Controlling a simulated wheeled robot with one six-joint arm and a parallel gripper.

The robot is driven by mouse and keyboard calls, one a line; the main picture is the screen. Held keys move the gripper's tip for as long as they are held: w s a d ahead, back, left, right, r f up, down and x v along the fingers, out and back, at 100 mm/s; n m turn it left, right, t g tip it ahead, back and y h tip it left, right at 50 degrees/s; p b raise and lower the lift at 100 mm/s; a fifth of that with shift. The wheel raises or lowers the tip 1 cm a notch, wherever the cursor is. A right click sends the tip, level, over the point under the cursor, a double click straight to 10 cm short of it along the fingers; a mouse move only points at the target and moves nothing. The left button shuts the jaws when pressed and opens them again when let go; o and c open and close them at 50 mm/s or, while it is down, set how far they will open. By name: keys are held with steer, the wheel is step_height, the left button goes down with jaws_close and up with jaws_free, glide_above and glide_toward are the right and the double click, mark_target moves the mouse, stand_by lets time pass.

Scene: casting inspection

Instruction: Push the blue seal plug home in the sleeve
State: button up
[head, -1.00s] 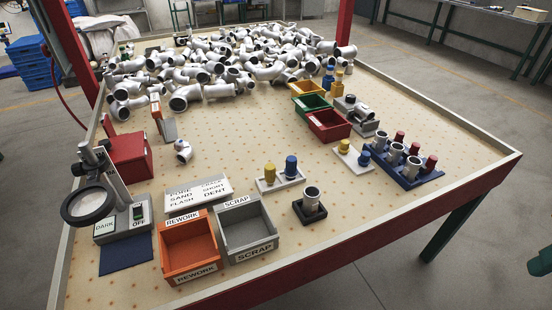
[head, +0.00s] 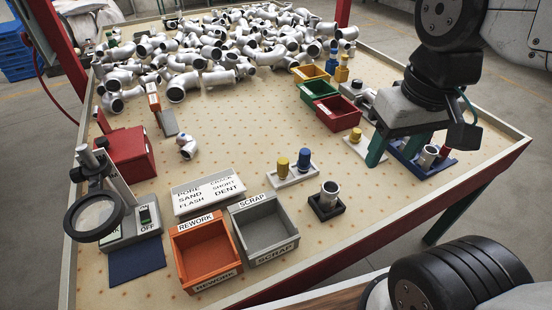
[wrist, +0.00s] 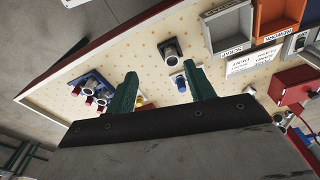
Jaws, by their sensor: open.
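A blue plug (head: 304,158) stands beside a yellow plug (head: 282,164) on a white plate (head: 293,179) in the head view. A metal sleeve (head: 329,189) stands upright in a black holder (head: 326,212) just in front, apart from the plug. My gripper (head: 396,158) is open and empty above the right part of the table, to the right of both. In the wrist view my green fingers (wrist: 160,70) are spread, with the sleeve (wrist: 171,52) beyond them and the blue plug (wrist: 181,84) by one finger. The sleeve's inside is too small to read.
A second white plate with a yellow plug (head: 355,134) is partly behind my gripper. A blue rack (head: 437,170) with sleeves stands right. Orange (head: 205,255) and grey (head: 262,235) bins sit front left.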

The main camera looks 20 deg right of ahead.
steer(key=w+a+f, duration=0.1)
steer(key=w+f, duration=0.1)
steer(key=w, duration=0.5)
steer(key=w+f, duration=0.3)
steer(key=w, duration=0.4)
steer(key=g, duration=0.1)
glide_above(305, 152)
steer(key=shift+m, duration=0.3)
steer(key=f, duration=1.2)
steer(key=shift+w+d+f, duration=0.1)
steer(key=shift+d+f, duration=0.1)
steer(key=shift+d, duration=0.15)
steer(key=f, duration=0.8)
steer(key=shift+a, duration=0.3)
steer(key=c, duration=1)
